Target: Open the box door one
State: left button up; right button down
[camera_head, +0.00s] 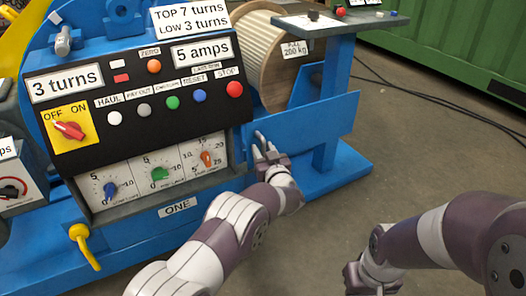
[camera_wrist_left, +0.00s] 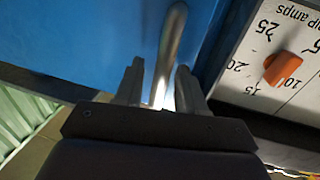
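The box marked ONE (camera_head: 178,208) is at the lower left of the head view, and its front shows a white face with blue, green and orange dials (camera_head: 158,173). A flat blue panel (camera_head: 318,122) stands beside it on the right; I cannot tell for sure whether it is the box door. My left gripper (camera_head: 262,142) is at this panel's left part. In the left wrist view, a grey metal handle (camera_wrist_left: 172,45) on a blue surface runs between its two parted fingers, with gaps visible. My right gripper (camera_head: 368,282) is low at the picture's bottom, its fingers unclear.
Above the dials is a black control panel (camera_head: 140,95) with buttons and a red switch. A yellow lever (camera_head: 82,240) sticks out at the lower left. A cable drum (camera_head: 262,55) and a small grey table (camera_head: 345,22) are behind. Floor at the right is clear except for black cables (camera_head: 450,95).

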pick_arm(q)
jog(key=p+v, duration=0.6)
jog(key=v, duration=0.6)
jog(key=shift+s, duration=0.3)
jog(key=shift+d, duration=0.1)
